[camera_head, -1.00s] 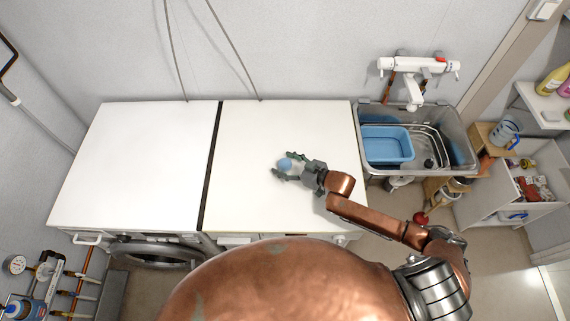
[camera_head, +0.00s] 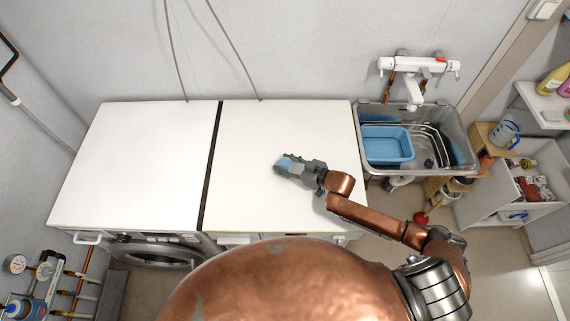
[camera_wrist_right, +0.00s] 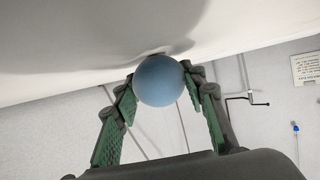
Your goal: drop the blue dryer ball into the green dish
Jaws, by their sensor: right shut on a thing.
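The blue dryer ball (camera_head: 285,162) is at my right gripper (camera_head: 283,163), over the right-hand white top. In the right wrist view the ball (camera_wrist_right: 159,80) is a plain matte blue sphere. The right gripper's green-padded fingers (camera_wrist_right: 160,88) are closed on it from both sides, near their tips. The ball is at or very near the white surface; I cannot tell whether it touches. I make out no green dish in either view. My left gripper is not in view.
Two white appliance tops (camera_head: 148,160) stand side by side with a dark gap between them, otherwise bare. To the right is a metal sink (camera_head: 462,152) holding a blue basin (camera_head: 388,145), below a white tap (camera_head: 418,67). Shelves with bottles stand at far right.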

